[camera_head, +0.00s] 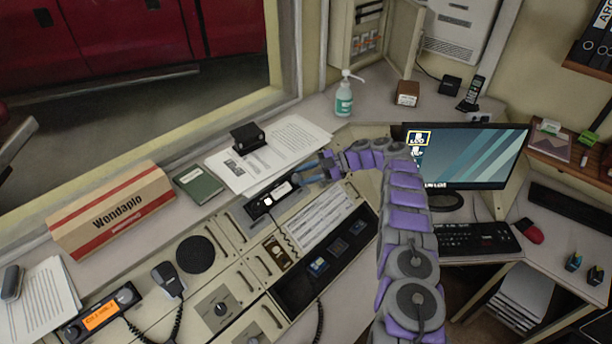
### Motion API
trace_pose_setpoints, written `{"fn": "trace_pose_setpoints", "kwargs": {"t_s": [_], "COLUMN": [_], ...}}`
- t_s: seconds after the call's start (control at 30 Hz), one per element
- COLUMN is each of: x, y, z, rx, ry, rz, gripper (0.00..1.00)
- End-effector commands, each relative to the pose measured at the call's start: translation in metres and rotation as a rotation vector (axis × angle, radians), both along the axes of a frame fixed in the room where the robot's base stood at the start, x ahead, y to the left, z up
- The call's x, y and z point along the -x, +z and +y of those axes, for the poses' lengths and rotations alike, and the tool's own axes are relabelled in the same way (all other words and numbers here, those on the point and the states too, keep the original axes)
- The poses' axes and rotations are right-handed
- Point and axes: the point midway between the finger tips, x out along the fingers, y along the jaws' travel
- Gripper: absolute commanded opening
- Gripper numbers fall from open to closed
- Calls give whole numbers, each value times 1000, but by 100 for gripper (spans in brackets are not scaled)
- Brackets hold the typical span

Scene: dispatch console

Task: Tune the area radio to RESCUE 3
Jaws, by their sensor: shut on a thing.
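A black radio unit (265,204) with a small pale display is set in the sloped console, near the middle of the view. My gripper (301,180) is at the right end of this unit and shut on its knob. The fingers hide most of the knob, and the display is too small to read. A second radio (101,313) with a lit orange display sits at the lower left; its text is blurred. A handheld microphone (168,279) with a coiled cord is to its right. No label shows which radio is the area radio.
Console panels (226,309) with dials, handles and a round speaker (195,254) fill the lower left. A Wondaplo box (112,210), green book (198,184) and papers lie on the sill behind. A monitor (466,160) and keyboard (477,238) stand right of my arm.

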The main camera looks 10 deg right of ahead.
Motion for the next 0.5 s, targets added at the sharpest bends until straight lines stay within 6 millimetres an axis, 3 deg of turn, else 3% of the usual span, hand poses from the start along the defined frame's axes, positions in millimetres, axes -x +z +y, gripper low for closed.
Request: {"fn": "trace_pose_setpoints", "kwargs": {"t_s": [0.23, 0.27, 0.5], "x": [-2, -2, -1], "y": [4, 4, 2], "z": [-1, -1, -1], "rx": [-2, -2, -1], "ry": [-7, -7, -4], "rz": [-8, -8, -4], "gripper": [6, 39, 62]}}
